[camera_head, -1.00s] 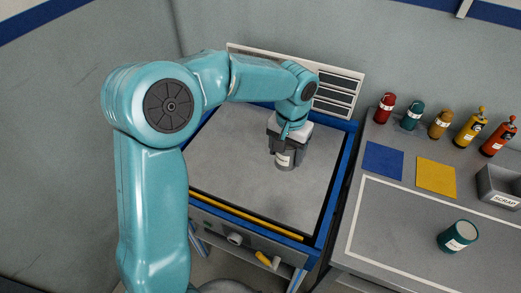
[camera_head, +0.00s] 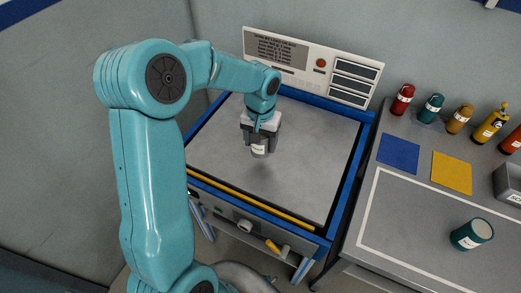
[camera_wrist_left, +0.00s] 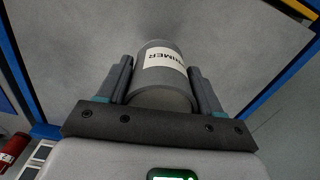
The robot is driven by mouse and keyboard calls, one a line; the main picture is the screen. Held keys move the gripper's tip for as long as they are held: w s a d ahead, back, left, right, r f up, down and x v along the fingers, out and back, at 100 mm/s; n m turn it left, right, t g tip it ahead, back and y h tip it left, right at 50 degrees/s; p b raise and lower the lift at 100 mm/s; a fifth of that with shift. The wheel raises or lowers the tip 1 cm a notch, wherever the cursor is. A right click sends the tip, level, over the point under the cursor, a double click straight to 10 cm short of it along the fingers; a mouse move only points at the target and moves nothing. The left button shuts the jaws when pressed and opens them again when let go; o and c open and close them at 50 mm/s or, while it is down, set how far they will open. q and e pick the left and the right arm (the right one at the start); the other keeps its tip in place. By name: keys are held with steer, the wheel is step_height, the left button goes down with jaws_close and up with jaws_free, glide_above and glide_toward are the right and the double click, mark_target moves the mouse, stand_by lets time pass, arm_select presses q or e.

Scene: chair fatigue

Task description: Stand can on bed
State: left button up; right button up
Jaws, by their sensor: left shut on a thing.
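A grey can (camera_head: 259,149) with a white label is held in my left gripper (camera_head: 260,139), over the grey bed (camera_head: 312,150) with its blue frame. In the left wrist view the can (camera_wrist_left: 163,68) sits between the two dark fingers of the gripper (camera_wrist_left: 161,82), and its label reads "PRIMER". The can looks upright in the head view. A faint shadow lies on the bed near its base, but I cannot tell whether the base touches. My right gripper is not in view.
A white panel (camera_head: 345,67) stands behind the bed. To the right is a bench (camera_head: 415,235) with a teal can (camera_head: 471,234), blue and yellow squares, several coloured bottles and a grey bin (camera_head: 508,181). The bed around the held can is clear.

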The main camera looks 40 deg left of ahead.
mark_target(260, 151)
arm_select(q)
step_height(260, 151, down, 4)
steer(key=shift+f, duration=0.45)
steer(key=shift+f, duration=0.15)
steer(key=o, duration=1.3)
steer(key=shift+c, duration=0.2)
